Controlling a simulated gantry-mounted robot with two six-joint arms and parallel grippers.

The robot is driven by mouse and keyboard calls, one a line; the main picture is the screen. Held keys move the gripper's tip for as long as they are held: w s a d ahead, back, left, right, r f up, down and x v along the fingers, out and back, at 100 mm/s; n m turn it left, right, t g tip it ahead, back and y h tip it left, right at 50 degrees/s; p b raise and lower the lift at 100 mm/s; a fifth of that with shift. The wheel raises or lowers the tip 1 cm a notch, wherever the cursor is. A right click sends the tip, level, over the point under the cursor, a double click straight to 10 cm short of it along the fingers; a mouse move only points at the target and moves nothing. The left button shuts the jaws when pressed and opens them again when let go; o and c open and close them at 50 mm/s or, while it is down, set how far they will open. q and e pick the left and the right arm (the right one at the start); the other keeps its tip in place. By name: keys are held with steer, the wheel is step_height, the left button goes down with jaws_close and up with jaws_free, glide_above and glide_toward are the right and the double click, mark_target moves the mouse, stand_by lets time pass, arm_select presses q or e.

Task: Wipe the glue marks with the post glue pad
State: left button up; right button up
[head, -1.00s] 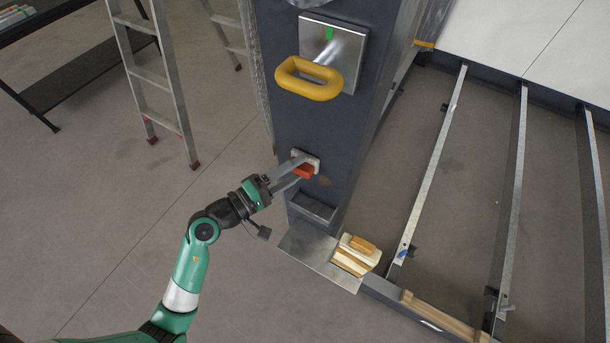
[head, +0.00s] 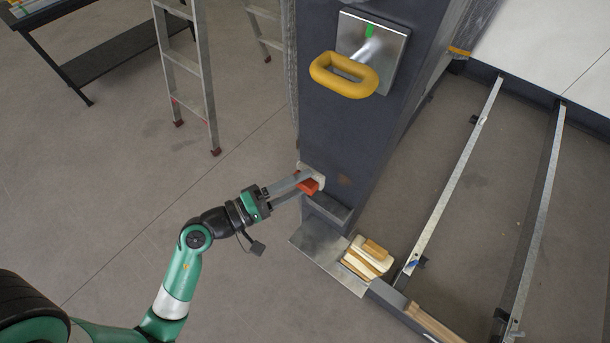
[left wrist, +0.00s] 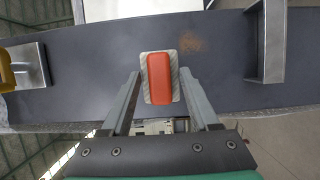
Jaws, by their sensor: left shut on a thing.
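The post glue pad (head: 309,186) has an orange-red handle on a pale pad, and shows in the left wrist view (left wrist: 160,78). My left gripper (head: 303,184) is shut on its handle, with one finger on each side (left wrist: 160,82). The pad is at the dark post's face, near its left edge; I cannot tell if it touches. A brown glue mark (head: 344,181) is on the post to the right of the pad, uncovered. It also shows in the left wrist view (left wrist: 193,43), above and right of the pad. My right gripper is not in view.
A metal plate with a yellow ring handle (head: 344,75) juts from the post above. A metal bracket (head: 328,209) sticks out below the pad. A steel sheet (head: 325,261) with wooden blocks (head: 367,257) lies lower down. A ladder (head: 185,70) stands on the left; open floor surrounds my arm.

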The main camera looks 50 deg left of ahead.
mark_target(305, 190)
arm_select(q)
steer(key=shift+s+d+b, duration=0.15)
steer(key=shift+s+d, duration=0.05)
steer(key=shift+s, duration=0.55)
steer(key=shift+s+d+b, duration=0.15)
steer(key=shift+s+d, duration=0.05)
steer(key=shift+s, duration=0.5)
steer(key=shift+w+d+r, duration=0.1)
steer(key=shift+d, duration=0.2)
steer(key=w+d+f+m+h, duration=0.1)
steer(key=w+d+f+h, duration=0.1)
steer(key=w+d+f, duration=0.2)
step_height(305, 190, down, 2)
steer(key=shift+w+d+f+m+g, duration=0.1)
steer(key=shift+w+d+m+g, duration=0.15)
steer(key=shift+w, duration=0.2)
steer(key=shift+g, duration=0.45)
